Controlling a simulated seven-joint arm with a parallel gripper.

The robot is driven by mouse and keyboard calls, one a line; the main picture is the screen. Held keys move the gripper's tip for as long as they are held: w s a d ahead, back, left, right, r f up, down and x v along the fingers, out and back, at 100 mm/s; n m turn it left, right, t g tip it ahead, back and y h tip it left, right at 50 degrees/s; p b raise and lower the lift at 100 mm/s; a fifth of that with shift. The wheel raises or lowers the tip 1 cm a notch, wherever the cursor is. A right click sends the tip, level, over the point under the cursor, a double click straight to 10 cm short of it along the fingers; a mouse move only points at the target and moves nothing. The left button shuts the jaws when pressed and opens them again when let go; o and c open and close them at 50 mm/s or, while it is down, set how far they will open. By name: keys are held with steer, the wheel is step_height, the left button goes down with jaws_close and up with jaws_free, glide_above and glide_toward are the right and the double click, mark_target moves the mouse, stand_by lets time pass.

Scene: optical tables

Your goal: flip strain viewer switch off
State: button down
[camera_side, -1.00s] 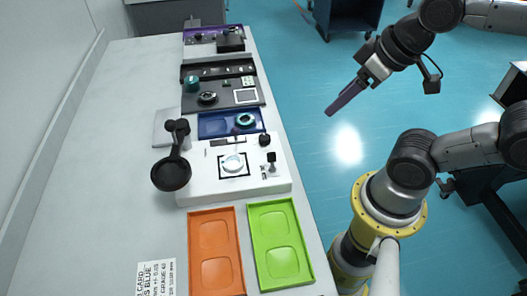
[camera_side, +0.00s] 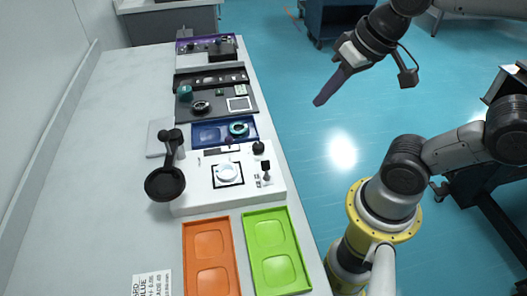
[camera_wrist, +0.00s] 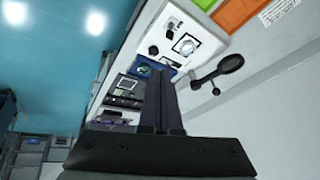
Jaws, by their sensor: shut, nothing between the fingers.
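A white box (camera_side: 205,202) stands on the bench and looks like the strain viewer. A pale round piece (camera_side: 228,173) lies in a black-framed square on its top. A small black lever-like part (camera_side: 266,168) stands near its right edge and may be the switch; its position is too small to tell. A round black knob (camera_side: 258,148) is behind it. My gripper (camera_side: 319,102) is shut and empty, in the air over the floor, right of the bench and apart from the box. In the wrist view, my gripper (camera_wrist: 163,80) points toward the bench; the box (camera_wrist: 205,45) lies beyond.
A black long-handled round tool (camera_side: 165,184) lies at the box's left side. Orange (camera_side: 187,255) and green (camera_side: 248,250) trays are in front. A blue tray (camera_side: 197,142), a dark panel (camera_side: 225,109) and a purple panel (camera_side: 182,47) lie behind. The bench's left side is mostly clear.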

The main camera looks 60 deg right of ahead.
steer(key=w+m+g, duration=0.2)
steer(key=w+m, duration=0.1)
steer(key=w, duration=0.2)
steer(key=m+g+y, duration=0.1)
steer(key=m+g, duration=0.2)
steer(key=g, duration=0.2)
glide_above(266, 166)
steer(key=w+d, duration=0.4)
step_height(266, 166, down, 11)
steer(key=shift+s+a+f, duration=0.15)
steer(key=shift+s+a, duration=0.05)
steer(key=f, duration=0.3)
steer(key=s+a+f, duration=0.1)
steer(key=f, duration=0.5)
steer(key=shift+s+a+f, duration=0.15)
steer(key=shift+s+f, duration=0.05)
steer(key=shift+f, duration=0.2)
